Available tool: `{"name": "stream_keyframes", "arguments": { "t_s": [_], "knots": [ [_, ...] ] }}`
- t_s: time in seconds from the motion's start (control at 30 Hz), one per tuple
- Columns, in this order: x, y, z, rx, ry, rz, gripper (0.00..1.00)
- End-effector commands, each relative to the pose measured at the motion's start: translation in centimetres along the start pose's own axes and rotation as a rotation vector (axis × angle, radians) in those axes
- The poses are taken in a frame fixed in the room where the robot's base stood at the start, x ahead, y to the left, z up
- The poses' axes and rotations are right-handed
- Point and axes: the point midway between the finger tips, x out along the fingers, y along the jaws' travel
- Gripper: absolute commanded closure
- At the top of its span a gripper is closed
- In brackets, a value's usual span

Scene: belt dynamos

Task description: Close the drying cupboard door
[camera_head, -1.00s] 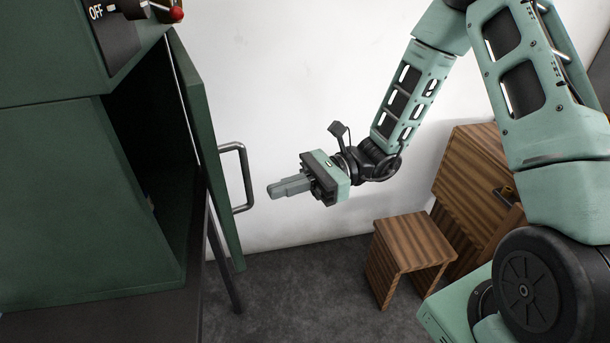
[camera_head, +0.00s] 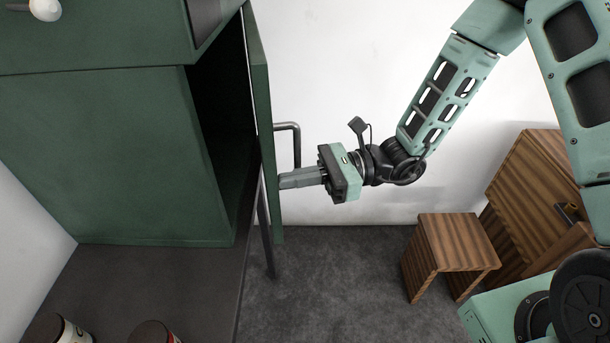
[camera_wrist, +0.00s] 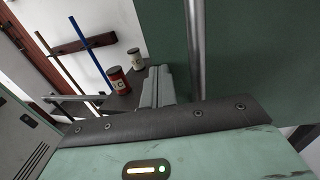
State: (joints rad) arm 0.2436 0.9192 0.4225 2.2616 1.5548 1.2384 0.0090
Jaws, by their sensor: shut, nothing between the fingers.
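The green drying cupboard (camera_head: 120,160) fills the left of the head view. Its door (camera_head: 262,110) stands open, seen nearly edge-on, with the dark inside showing behind it. A grey bar handle (camera_head: 297,145) is on the door's outer face. My gripper (camera_head: 282,181) is shut and empty, its fingertips at the door's outer face beside the handle's lower part; I cannot tell whether they touch. In the wrist view the shut fingers (camera_wrist: 156,88) lie left of the handle bar (camera_wrist: 195,50), with the green door (camera_wrist: 250,60) behind. The handle's lower end is hidden in the head view.
The cupboard stands on a dark bench (camera_head: 160,285) with two cans (camera_head: 70,332) (camera_head: 152,333) near its front. A wooden stool (camera_head: 455,245) and wooden cabinet (camera_head: 535,190) stand at the right. Grey floor between bench and stool is clear.

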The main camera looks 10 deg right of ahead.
Motion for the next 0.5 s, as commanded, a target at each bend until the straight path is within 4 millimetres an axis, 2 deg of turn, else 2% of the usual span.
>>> {"name": "stream_keyframes", "arguments": {
  "t_s": [0.1, 0.3, 0.5],
  "knots": [
    [3.3, 0.2, -0.1, 0.0, -0.003, 0.007, 1.0],
    [8.0, -0.1, -0.1, -0.001, -0.001, 0.005, 1.0],
    [9.8, -0.3, 0.0, 0.001, -0.001, 0.003, 1.0]
  ]
}}
